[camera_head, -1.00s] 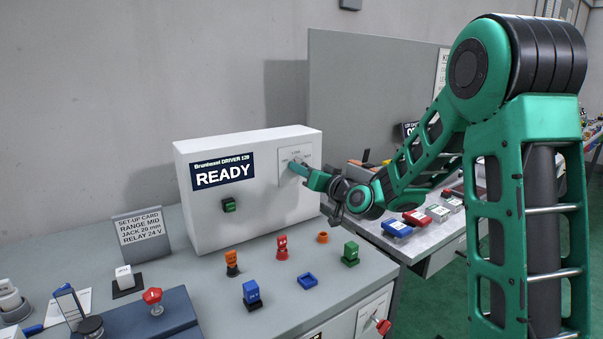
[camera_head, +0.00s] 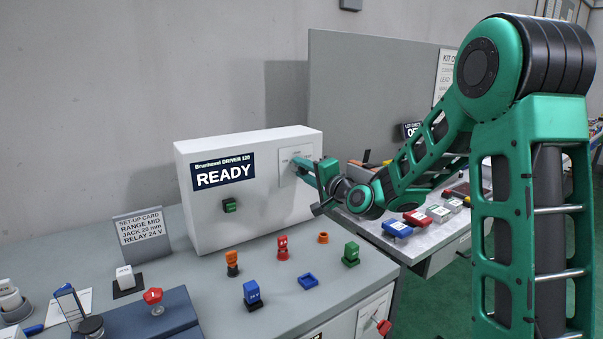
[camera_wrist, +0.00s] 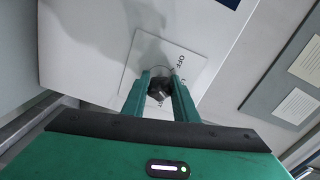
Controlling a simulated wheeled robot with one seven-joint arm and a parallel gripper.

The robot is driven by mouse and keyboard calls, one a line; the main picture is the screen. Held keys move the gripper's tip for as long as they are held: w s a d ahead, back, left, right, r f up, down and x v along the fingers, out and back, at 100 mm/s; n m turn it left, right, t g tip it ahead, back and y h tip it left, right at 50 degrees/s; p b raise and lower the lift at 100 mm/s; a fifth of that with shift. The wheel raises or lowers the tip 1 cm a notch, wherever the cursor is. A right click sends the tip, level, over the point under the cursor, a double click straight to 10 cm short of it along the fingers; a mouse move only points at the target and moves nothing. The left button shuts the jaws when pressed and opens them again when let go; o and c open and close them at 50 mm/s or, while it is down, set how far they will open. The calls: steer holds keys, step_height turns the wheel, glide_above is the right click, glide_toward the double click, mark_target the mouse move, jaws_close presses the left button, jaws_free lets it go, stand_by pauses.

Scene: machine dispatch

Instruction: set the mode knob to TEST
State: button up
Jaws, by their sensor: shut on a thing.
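The mode knob (camera_wrist: 159,88) is a small dark knob on a white plate (camera_wrist: 188,62) on the front of the white machine box (camera_head: 262,200). My gripper (camera_wrist: 160,80) is shut on the knob, one green finger on each side. In the wrist view "OFF" and parts of other labels show around the knob; the fingers hide the rest. I cannot tell which label the knob points at. In the head view my gripper (camera_head: 298,167) covers the knob, and the plate's small labels are too small to read. The box's display (camera_head: 224,172) reads "READY".
Below the box stand orange, red, blue and green pieces, the green one (camera_head: 351,254) nearest my arm. A green button (camera_head: 229,205) is on the box front. A grey panel (camera_head: 370,95) stands behind my arm. A side bench with coloured blocks (camera_head: 398,229) lies beneath my forearm.

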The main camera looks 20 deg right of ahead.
steer(key=m, duration=0.5)
steer(key=shift+d+f+m, duration=0.2)
steer(key=shift+d+m, duration=0.05)
steer(key=shift+m, duration=0.05)
stand_by(0.4)
steer(key=o, duration=1.1)
steer(key=shift+d, duration=0.1)
steer(key=shift+c, duration=0.2)
steer(key=shift+a+r, duration=0.1)
steer(key=shift+a, duration=0.1)
steer(key=v, duration=1)
steer(key=shift+s+d, duration=0.15)
steer(key=shift+s, duration=0.2)
